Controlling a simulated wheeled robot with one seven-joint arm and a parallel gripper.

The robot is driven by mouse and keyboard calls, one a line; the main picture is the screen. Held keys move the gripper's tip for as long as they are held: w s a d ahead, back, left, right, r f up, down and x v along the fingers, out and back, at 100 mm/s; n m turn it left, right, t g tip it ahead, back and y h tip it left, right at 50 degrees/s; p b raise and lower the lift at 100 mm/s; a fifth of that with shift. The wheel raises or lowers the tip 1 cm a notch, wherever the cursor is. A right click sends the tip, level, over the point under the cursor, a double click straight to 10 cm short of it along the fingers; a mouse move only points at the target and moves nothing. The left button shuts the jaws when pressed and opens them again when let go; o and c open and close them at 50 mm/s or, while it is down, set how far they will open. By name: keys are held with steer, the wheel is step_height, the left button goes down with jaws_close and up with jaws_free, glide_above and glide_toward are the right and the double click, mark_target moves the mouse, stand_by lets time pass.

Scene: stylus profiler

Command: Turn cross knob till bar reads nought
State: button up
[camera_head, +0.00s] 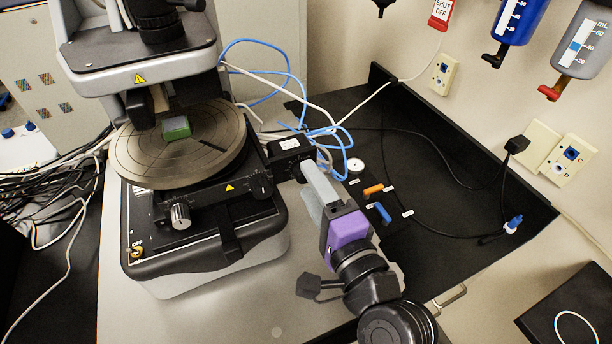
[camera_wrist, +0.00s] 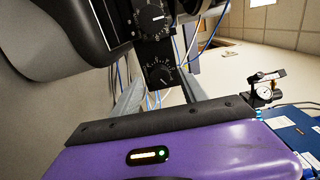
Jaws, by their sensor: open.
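Two black dial knobs with white marks show in the wrist view: an upper knob (camera_wrist: 153,14) and a lower knob (camera_wrist: 161,75). Which one is the cross knob I cannot tell. My gripper (camera_wrist: 160,95) is open, its grey fingers on either side of the lower knob; contact is unclear. In the head view my gripper (camera_head: 308,172) is at the right of the profiler, beside a black block (camera_head: 288,147) with a white label. The profiler's front carries a silver knob (camera_head: 180,215) and a black knob (camera_head: 262,186). No bar reading is legible.
The profiler's round stage (camera_head: 135,160) holds a green sample (camera_head: 176,128). Blue and white cables (camera_head: 290,75) run behind it. A dial gauge (camera_head: 355,166), an orange-handled item (camera_head: 373,190) and a blue-handled item (camera_head: 383,212) lie right of my gripper. The black bench (camera_head: 440,190) is mostly clear.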

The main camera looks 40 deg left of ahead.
steer(key=v, duration=0.6)
steer(key=shift+d, duration=0.25)
steer(key=shift+s+d, duration=0.1)
steer(key=shift+s, duration=0.05)
steer(key=b+v, duration=0.2)
steer(key=v, duration=0.5)
steer(key=shift+d+b, duration=0.3)
steer(key=shift+b, duration=0.05)
steer(key=shift+s, duration=0.1)
